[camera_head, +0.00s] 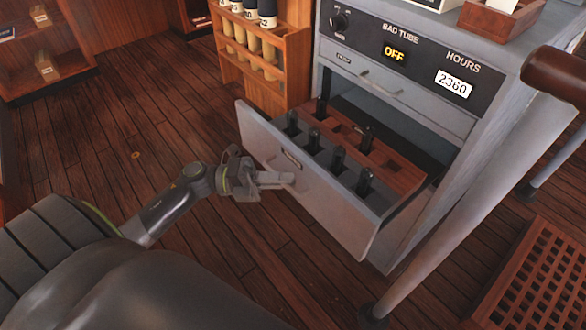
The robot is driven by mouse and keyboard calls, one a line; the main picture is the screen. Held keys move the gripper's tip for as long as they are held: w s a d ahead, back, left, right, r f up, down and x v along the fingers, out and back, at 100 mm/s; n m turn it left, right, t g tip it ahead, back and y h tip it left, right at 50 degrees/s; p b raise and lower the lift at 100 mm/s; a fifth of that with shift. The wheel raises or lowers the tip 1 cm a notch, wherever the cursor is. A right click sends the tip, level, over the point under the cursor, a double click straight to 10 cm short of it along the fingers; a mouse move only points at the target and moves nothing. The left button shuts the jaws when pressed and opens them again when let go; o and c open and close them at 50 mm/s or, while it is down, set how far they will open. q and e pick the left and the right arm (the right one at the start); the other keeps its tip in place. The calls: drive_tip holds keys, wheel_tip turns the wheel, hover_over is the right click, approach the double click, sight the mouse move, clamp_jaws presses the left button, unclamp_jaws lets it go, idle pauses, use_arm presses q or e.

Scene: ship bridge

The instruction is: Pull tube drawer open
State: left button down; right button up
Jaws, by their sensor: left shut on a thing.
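The tube drawer (335,207) is a grey drawer pulled well out of the grey cabinet (487,150). Inside it, a reddish-brown wooden rack (398,176) holds several dark tubes standing upright, with some empty slots. My left gripper (281,179) is at the drawer's front face, shut on the drawer handle, which the fingers mostly hide. My right gripper is not in view.
A shallower closed drawer (385,82) sits above, under a panel reading BAD TUBE, OFF and HOURS 2360. A wooden rack with rolled charts (262,50) stands to the left. A grey rail post (480,195) and floor grating (540,275) are at right. The plank floor at left is clear.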

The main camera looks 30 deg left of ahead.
use_arm(q)
drive_tip(key=shift+s+a, duration=0.2)
drive_tip(key=shift+s, duration=0.35)
drive_tip(key=shift+s+a, duration=0.15)
drive_tip(key=shift+s, duration=0.55)
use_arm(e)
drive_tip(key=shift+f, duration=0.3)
use_arm(q)
drive_tip(key=shift+f, duration=0.1)
drive_tip(key=c, duration=1.9)
unclamp_jaws()
drive_tip(key=shift+o, duration=0.5)
drive_tip(key=shift+s+a, duration=0.2)
drive_tip(key=shift+s, duration=0.05)
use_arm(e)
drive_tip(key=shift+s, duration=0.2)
use_arm(q)
drive_tip(key=shift+w, duration=0.15)
